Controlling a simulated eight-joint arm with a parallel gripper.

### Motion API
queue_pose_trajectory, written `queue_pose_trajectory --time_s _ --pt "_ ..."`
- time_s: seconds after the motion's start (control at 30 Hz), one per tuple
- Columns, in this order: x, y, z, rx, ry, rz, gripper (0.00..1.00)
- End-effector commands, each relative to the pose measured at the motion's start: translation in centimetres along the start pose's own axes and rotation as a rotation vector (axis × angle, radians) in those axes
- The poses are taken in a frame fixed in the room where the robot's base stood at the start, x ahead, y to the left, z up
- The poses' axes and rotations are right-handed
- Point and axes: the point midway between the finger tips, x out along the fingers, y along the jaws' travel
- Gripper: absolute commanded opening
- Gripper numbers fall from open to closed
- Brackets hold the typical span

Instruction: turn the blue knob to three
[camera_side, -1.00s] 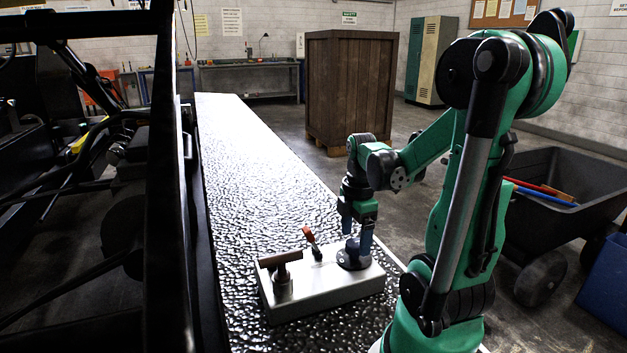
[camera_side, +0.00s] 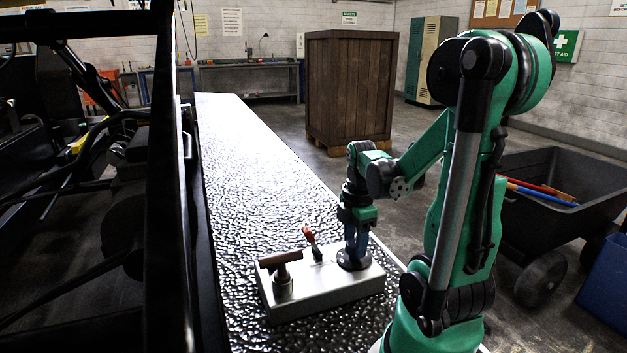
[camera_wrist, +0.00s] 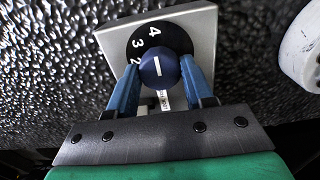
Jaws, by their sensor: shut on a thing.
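The blue knob (camera_wrist: 158,72) sits on a black dial plate (camera_wrist: 178,38) in the wrist view, with a short white line on its top. The dial's white digits 4, 3 and 2 show above and left of the knob. The line runs nearly up and down, its upper end towards the 4; I cannot tell which end is the pointer. A small white mark (camera_wrist: 163,99) lies below the knob. My gripper (camera_wrist: 159,67) is shut on the knob, one blue finger on each side. In the side view my gripper (camera_side: 356,246) stands upright over the dial, mostly hiding the knob.
The dial is on a light metal box (camera_side: 330,290) on the bumpy dark belt (camera_side: 250,190). The box also carries a brown T-handle (camera_side: 281,262) and a red-tipped lever (camera_side: 310,240), left of my gripper. A black machine frame (camera_side: 165,200) stands left of the belt.

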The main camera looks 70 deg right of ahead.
Motion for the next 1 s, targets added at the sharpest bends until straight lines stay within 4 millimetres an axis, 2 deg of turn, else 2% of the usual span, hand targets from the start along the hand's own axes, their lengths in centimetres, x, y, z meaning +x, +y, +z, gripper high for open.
queue_pose_trajectory --time_s 0.37,1.0 --pt "0.0 -0.01 0.0 0.194 0.0 -0.002 0.0" --pt "0.01 0.0 0.0 0.797 0.0 -0.001 0.0"
